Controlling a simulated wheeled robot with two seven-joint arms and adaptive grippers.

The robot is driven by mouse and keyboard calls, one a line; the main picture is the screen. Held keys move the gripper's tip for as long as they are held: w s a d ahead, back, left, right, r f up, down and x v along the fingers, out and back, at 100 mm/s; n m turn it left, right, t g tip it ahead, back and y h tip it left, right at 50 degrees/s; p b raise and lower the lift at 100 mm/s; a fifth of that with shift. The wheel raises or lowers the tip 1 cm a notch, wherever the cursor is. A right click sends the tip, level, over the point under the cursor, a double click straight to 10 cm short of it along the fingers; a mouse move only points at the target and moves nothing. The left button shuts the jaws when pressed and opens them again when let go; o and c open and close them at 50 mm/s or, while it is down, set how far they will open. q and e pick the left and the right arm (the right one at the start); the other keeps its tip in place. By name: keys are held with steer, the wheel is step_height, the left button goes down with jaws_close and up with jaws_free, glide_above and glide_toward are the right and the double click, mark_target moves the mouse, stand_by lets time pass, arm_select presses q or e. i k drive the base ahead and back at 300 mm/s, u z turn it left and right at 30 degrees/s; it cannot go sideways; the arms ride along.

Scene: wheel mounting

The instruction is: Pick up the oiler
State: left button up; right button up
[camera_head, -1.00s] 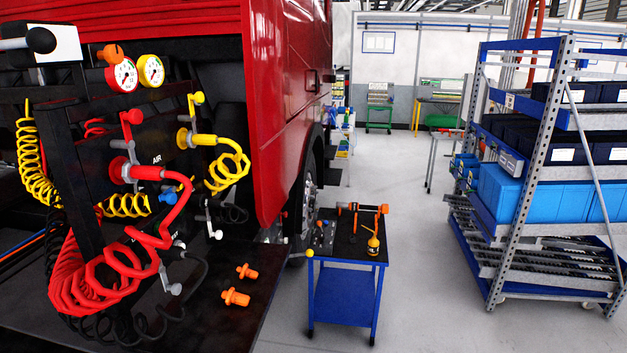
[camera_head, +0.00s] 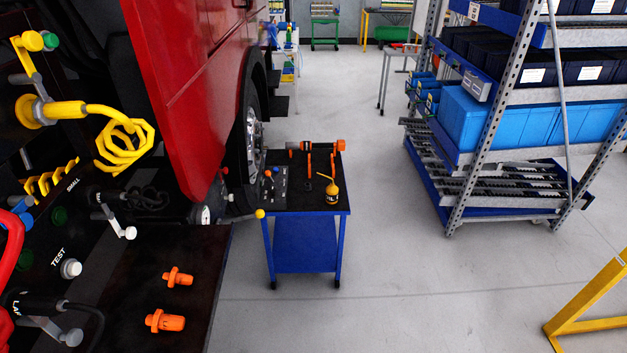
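The oiler (camera_head: 332,191) is a small yellow-orange can with a dark label band and a thin spout. It stands upright near the right front of the black top of a blue tool cart (camera_head: 307,247). Nothing is touching it from my side. Neither of my grippers shows in the head view.
An orange-and-black tool (camera_head: 316,146) and smaller tools share the cart top. The red truck (camera_head: 195,75) and its wheel (camera_head: 253,140) are left of the cart. A dark ledge with orange fittings (camera_head: 166,320) is front left. A shelf rack with blue bins (camera_head: 495,121) stands right. Floor between is clear.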

mark_target(332, 190)
steer(key=k, duration=1.2)
steer(key=z, duration=0.45)
steer(key=i, duration=0.35)
steer(key=z, duration=0.6)
steer(key=i, duration=2.4)
steer(key=u, duration=1.65)
steer(key=i, duration=0.6)
steer(key=u, duration=0.55)
